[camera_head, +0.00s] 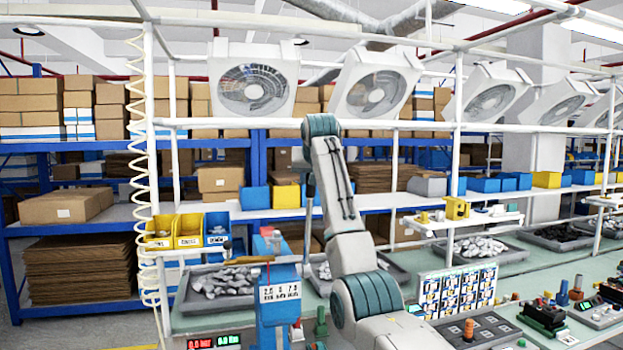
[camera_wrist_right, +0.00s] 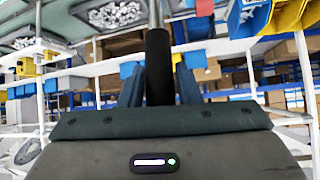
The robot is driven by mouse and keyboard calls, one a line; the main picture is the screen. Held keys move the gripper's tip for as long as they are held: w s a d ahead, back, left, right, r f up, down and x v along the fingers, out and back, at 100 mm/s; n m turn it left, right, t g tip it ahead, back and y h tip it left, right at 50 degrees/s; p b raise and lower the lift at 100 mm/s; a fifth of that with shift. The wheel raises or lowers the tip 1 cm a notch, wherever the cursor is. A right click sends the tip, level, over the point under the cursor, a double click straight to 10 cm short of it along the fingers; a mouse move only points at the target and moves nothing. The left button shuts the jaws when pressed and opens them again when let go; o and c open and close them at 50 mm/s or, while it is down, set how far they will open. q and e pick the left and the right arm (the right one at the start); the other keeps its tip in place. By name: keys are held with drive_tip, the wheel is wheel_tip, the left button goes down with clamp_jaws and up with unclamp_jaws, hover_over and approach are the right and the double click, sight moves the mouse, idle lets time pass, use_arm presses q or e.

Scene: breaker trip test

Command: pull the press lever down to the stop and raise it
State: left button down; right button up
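The blue press (camera_head: 275,312) with a white label stands on the bench, left of the middle in the head view. A metal rod extends beyond the grip. In the head view my right gripper is mostly hidden by its arm. My left gripper is not in view.
A tray of metal parts (camera_head: 190,302) lies left of the press. Yellow bins (camera_head: 160,242) stand behind it. A breaker panel (camera_head: 428,300) and a dark block (camera_head: 470,335) are to the right. A red digital display (camera_head: 212,342) sits in front. White frame posts rise behind.

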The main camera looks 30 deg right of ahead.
drive_tip(key=shift+o, duration=1.4)
drive_tip(key=shift+w+f, duration=0.1)
drive_tip(key=b+v, duration=0.6)
drive_tip(key=v, duration=0.4)
drive_tip(key=shift+s+r, duration=0.2)
drive_tip(key=shift+s, duration=0.1)
drive_tip(key=shift+a, duration=0.1)
drive_tip(key=shift+f, duration=0.1)
